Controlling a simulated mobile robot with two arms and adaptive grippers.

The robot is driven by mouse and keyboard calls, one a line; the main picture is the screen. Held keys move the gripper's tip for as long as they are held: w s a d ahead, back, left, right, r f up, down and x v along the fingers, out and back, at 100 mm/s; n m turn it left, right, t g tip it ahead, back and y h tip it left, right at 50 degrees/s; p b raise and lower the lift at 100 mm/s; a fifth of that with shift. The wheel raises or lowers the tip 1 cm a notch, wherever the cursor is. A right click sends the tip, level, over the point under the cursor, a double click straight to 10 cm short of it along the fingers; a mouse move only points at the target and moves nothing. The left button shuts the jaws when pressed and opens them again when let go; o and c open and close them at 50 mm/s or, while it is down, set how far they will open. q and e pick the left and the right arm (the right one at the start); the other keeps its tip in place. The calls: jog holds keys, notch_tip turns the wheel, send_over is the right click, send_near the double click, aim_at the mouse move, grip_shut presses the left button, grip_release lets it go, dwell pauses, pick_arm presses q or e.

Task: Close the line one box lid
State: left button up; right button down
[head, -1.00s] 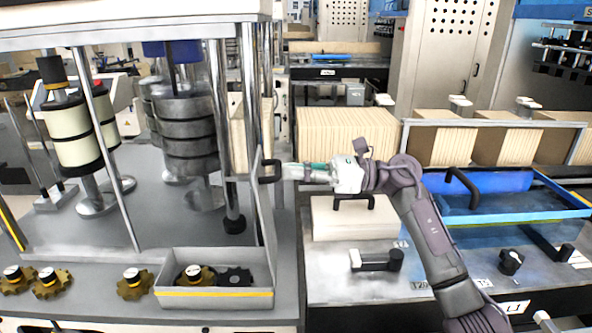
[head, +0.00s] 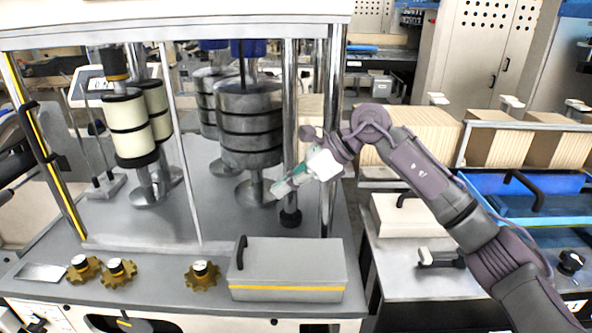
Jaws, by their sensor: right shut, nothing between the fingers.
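The line one box (head: 286,293) is a grey box with a yellow stripe along its front, at the front edge of the grey machine deck. Its grey lid (head: 297,258) lies down over the box, and the inside is hidden. The lid's black handle (head: 241,252) stands at its left end. My right gripper (head: 279,189) is shut and empty, above and behind the box, apart from the lid and near a metal post. My left gripper is not in view.
Brown knobs (head: 202,275) sit on the deck left of the box. Metal posts (head: 289,130) and a stack of grey weights (head: 250,125) stand behind it. A white block (head: 395,222) and a blue tray (head: 530,195) are at the right.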

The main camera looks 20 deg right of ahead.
aim_at(241, 244)
jog(key=a+f+h+b, duration=0.1)
jog(key=a+f, duration=0.1)
jog(key=f, duration=0.2)
jog(key=w+a+f+g+h+b, duration=0.1)
jog(key=a+f+h, duration=0.1)
jog(key=a+f, duration=0.1)
jog(key=w+a+f+h+b, duration=0.1)
jog(key=a+f+h+b, duration=0.1)
jog(key=f, duration=0.3)
jog(key=shift+w+a+f, duration=0.1)
jog(key=shift+w+a, duration=0.15)
jog(key=shift+a, duration=0.5)
jog(key=shift+b+x, duration=0.65)
jog(key=shift+x, duration=0.15)
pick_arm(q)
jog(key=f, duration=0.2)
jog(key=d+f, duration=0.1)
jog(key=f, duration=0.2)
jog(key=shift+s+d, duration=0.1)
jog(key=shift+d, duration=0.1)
pick_arm(e)
jog(key=shift+s+d+f, duration=0.1)
jog(key=shift+s+f, duration=0.05)
jog(key=shift+f, duration=0.05)
